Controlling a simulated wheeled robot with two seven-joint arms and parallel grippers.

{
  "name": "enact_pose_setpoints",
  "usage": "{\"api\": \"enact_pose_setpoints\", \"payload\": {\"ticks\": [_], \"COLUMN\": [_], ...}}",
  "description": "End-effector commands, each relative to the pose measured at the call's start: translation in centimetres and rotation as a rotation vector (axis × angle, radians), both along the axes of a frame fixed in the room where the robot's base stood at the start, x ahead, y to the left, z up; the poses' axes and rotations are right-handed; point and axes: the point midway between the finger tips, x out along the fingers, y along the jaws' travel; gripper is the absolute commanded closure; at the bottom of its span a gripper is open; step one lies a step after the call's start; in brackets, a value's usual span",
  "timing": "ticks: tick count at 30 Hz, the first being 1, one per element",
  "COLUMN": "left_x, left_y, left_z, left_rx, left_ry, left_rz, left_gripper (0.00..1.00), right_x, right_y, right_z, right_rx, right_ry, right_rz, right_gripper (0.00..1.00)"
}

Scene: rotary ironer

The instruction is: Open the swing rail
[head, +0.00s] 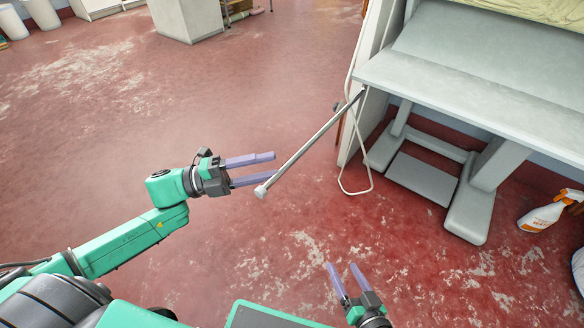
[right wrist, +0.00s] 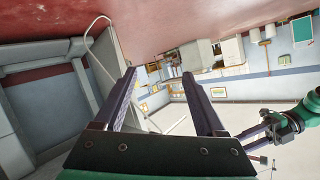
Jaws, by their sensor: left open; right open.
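The swing rail (head: 312,141) is a thin pale rod in the head view. It sticks out from the side of the ironer (head: 470,95) over the floor, and its free end has a pale cap. My left gripper (head: 274,167) is open beside the capped end. Its lower finger overlaps the rail in the picture; I cannot tell whether they touch. My right gripper (head: 342,267) is open and empty, low in the head view and apart from the rail. The right wrist view shows its two spread fingers (right wrist: 159,75) and my left gripper (right wrist: 268,132) at the right.
A white cord (head: 343,180) hangs in a loop by the ironer's side panel. The ironer's legs and a grey pedal plate (head: 422,178) stand at the right. A spray bottle (head: 545,214) is on the floor at far right.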

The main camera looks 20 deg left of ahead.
Motion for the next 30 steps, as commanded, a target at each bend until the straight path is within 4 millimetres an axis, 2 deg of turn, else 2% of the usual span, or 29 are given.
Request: {"api": "enact_pose_setpoints", "payload": {"ticks": [1, 3, 7, 11, 17, 21, 30], "left_x": [0.6, 1.2, 2.1, 2.4, 2.4, 2.4, 2.4], "left_y": [-1.2, -2.8, -4.6, -5.3, -5.3, -5.3, -5.3], "left_z": [-0.1, 0.2, 0.6, 0.8, 0.8, 0.8, 0.7], "left_rx": [-0.002, -0.004, -0.002, -0.002, -0.002, -0.002, -0.001], "left_ry": [-0.008, -0.007, -0.002, 0.000, 0.002, 0.002, 0.002], "left_rz": [-0.002, -0.001, 0.001, 0.001, 0.002, 0.002, 0.003], "left_gripper": [0.53, 0.53, 0.53, 0.53, 0.53, 1.00, 1.00], "right_x": [0.0, -0.1, 1.0, 1.6, 1.6, 1.6, 1.5], "right_y": [0.0, 0.0, -0.1, -0.1, -0.1, -0.1, -0.1], "right_z": [-1.0, -1.6, -0.9, -0.3, -0.2, -0.3, -0.3], "right_rx": [0.004, 0.007, 0.017, 0.022, 0.022, 0.022, 0.022], "right_ry": [-0.005, -0.009, -0.052, -0.077, -0.079, -0.077, -0.074], "right_rz": [-0.004, -0.009, -0.020, -0.026, -0.027, -0.026, -0.026], "right_gripper": [0.28, 0.28, 0.28, 0.28, 0.28, 0.28, 0.28]}}
